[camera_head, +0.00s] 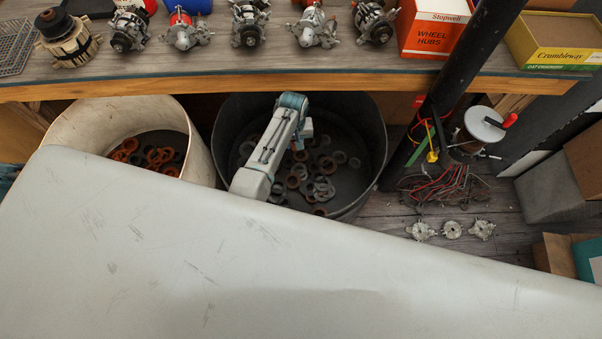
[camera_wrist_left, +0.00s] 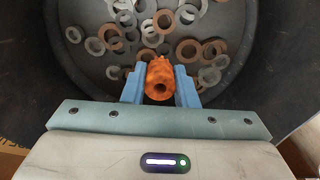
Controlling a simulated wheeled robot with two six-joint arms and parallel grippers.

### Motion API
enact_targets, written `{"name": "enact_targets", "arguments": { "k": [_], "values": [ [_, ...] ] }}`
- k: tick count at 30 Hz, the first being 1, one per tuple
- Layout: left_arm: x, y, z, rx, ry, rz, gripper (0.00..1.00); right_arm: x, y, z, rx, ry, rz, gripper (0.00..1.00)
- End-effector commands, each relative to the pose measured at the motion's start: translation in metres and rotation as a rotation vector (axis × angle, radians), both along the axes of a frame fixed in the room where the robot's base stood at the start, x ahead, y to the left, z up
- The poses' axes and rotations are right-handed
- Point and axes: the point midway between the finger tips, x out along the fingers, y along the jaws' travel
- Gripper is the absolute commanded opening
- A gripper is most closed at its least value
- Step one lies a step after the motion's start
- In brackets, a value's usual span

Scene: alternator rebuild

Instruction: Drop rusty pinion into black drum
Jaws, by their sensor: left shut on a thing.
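The rusty pinion (camera_wrist_left: 160,80) is orange-brown and toothed, with a hole in its end. In the left wrist view my left gripper (camera_wrist_left: 160,88) is shut on it, one blue finger on each side. The black drum (camera_head: 367,130) is a wide dark tub under the bench. My left arm reaches over it, and the left gripper (camera_head: 305,130) is over the drum's opening. The drum's wall (camera_wrist_left: 50,75) also surrounds the pinion in the left wrist view, with grey and rusty rings on the floor beyond. My right gripper is out of view.
A white drum (camera_head: 70,125) with rusty rings stands left of the black one. The bench (camera_head: 270,78) above carries several alternators and boxes. A dark post (camera_head: 455,80), a wire bundle (camera_head: 445,185) and metal parts (camera_head: 452,229) are to the right.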

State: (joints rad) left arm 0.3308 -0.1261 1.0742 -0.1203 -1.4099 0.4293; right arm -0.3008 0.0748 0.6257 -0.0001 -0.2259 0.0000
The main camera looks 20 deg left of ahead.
Motion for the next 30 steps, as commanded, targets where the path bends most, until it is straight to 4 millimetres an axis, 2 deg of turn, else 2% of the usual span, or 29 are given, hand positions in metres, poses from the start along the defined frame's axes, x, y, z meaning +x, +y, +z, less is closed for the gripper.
{"name": "enact_targets", "arguments": {
  "k": [3,4,7,15,19,23,30],
  "values": [
    [0.0,0.0,0.001,0.0,-0.001,0.0,0.0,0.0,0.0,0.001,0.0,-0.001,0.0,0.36],
    [0.0,0.0,0.001,0.0,-0.001,0.0,0.32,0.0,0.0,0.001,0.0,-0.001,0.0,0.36],
    [0.0,0.0,0.001,0.0,-0.001,0.0,0.52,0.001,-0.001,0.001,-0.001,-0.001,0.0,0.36],
    [0.0,0.0,0.001,0.0,0.0,0.0,0.52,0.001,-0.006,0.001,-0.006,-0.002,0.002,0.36],
    [0.001,0.0,0.009,-0.001,-0.004,0.0,0.52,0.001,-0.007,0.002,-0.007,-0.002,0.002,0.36],
    [0.001,-0.001,0.028,-0.001,-0.005,0.001,0.52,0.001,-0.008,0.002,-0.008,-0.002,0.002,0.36],
    [0.001,-0.001,0.076,-0.001,-0.005,0.0,0.52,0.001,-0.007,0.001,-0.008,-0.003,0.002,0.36]
  ]
}}
